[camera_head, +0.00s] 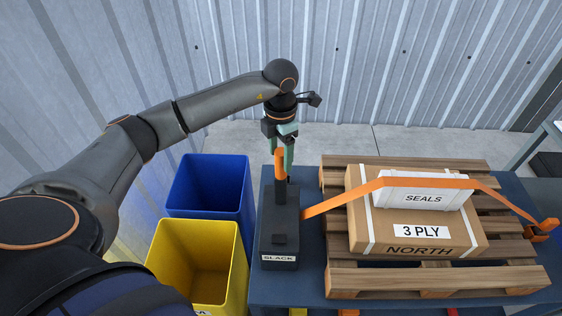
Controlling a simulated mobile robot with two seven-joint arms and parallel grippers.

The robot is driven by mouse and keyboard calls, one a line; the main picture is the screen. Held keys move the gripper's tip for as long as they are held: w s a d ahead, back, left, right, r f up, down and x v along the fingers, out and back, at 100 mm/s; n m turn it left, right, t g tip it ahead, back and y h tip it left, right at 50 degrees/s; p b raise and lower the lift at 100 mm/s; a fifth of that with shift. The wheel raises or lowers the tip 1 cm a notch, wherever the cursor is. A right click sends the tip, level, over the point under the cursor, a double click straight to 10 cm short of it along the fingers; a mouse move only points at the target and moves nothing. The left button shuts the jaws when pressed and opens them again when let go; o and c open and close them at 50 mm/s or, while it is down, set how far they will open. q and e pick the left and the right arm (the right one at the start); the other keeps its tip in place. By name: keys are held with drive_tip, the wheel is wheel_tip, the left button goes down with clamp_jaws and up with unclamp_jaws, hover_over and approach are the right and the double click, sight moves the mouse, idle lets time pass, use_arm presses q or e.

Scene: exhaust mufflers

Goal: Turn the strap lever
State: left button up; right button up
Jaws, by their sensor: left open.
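The strap lever (281,165) is an orange-topped handle standing upright on a dark box labelled SLACK (281,219). An orange strap (335,200) runs from that box over the cargo to an orange hook (543,228) at the right. My left gripper (282,158) points down from above, with its green fingers around the lever's orange top. The fingers look apart, and I cannot tell whether they touch the lever. My right gripper is not in view.
A cardboard box (408,240) with a white SEALS box (421,197) on it sits on a wooden pallet (440,279) on the blue table (262,290). Blue (210,190) and yellow (195,270) bins stand left of the table. A corrugated wall (420,70) is behind.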

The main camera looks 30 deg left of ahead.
sight(281, 164)
use_arm(q)
drive_tip(key=shift+f, duration=1.95)
clamp_jaws()
